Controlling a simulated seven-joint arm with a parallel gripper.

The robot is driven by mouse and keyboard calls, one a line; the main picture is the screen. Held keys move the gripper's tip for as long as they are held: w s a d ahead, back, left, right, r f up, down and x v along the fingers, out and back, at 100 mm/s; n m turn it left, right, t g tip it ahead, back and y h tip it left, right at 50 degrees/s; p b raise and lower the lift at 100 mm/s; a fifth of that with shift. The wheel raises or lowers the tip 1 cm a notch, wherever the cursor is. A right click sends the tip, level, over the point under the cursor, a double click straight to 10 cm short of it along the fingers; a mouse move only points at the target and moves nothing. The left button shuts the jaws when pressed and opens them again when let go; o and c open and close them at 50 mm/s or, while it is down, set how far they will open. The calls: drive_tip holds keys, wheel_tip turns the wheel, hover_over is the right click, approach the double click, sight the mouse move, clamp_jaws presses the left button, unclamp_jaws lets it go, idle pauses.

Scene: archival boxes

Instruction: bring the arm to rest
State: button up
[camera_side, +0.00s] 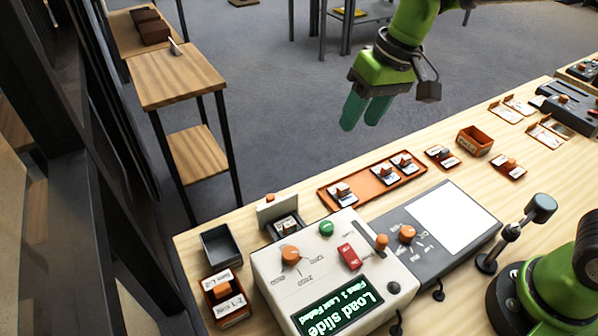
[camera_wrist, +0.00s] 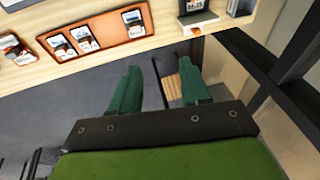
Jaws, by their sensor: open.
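My gripper (camera_side: 366,108) has green fingers and hangs in the air past the far edge of the wooden workbench. In the wrist view my gripper (camera_wrist: 160,88) shows its two fingers spread apart with nothing between them. The floor and part of a lower wooden shelf show beyond the fingers. My gripper touches nothing.
The workbench (camera_side: 255,222) carries an orange tray (camera_side: 373,181) with several slides, an orange box (camera_side: 475,140), a grey bin (camera_side: 220,244) and a console (camera_side: 318,262) whose screen reads "Load slide". A wooden side table (camera_side: 172,80) stands at the left. Air around the gripper is clear.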

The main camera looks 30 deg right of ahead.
drive_tip(key=s+d+r+m+t, duration=0.1)
drive_tip(key=s+d+m+t, duration=0.3)
drive_tip(key=s+d, duration=0.7)
drive_tip(key=shift+s+d+r+t, duration=0.25)
drive_tip(key=shift+s+t, duration=0.15)
drive_tip(key=shift+s, duration=0.75)
